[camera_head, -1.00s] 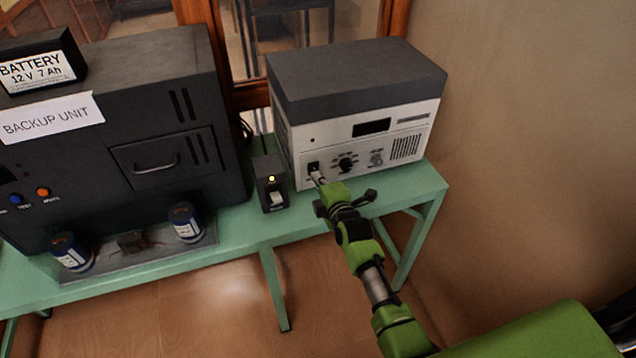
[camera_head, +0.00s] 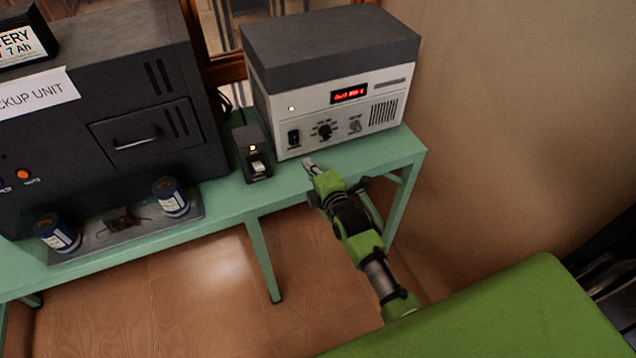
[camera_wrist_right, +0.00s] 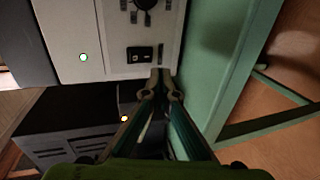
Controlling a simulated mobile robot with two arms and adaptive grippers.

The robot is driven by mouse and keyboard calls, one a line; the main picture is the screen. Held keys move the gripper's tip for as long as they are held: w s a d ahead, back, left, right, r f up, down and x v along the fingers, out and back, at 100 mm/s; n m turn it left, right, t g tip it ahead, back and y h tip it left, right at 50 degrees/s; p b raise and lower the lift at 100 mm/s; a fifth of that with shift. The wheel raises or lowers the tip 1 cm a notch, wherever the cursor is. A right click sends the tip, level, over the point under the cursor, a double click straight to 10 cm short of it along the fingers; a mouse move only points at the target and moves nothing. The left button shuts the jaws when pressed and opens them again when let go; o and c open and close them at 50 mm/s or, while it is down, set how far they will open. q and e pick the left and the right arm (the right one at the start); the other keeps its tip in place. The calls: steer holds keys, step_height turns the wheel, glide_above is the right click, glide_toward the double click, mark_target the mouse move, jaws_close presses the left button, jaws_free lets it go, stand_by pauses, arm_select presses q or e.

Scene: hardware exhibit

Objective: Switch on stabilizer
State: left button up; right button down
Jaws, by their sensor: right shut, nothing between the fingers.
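The stabilizer (camera_head: 330,65) is a white-fronted box with a dark grey top, standing on the right part of the green table. Its red display (camera_head: 349,94) is lit and a light on its left front glows. Its black rocker switch (camera_head: 293,138) is at the lower left of the front; the switch also shows in the right wrist view (camera_wrist_right: 139,54), near my fingertips. My right gripper (camera_head: 309,163) is shut and empty, just in front of and below the switch, apart from it. In the right wrist view the fingers (camera_wrist_right: 160,78) meet. My left gripper is not in view.
A small black box (camera_head: 246,155) with a lit yellow light stands just left of the stabilizer. A large dark backup unit (camera_head: 150,60) fills the left. Two blue cans (camera_head: 170,196) stand on a tray in front of it. The green table (camera_head: 375,150) has bare room at its right end.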

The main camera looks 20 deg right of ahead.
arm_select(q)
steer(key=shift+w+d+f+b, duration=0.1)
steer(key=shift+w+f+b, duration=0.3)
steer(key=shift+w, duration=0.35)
arm_select(e)
steer(key=s, duration=0.6)
steer(key=shift+r, duration=0.25)
steer(key=shift+s+d, duration=0.1)
steer(key=shift+f, duration=0.1)
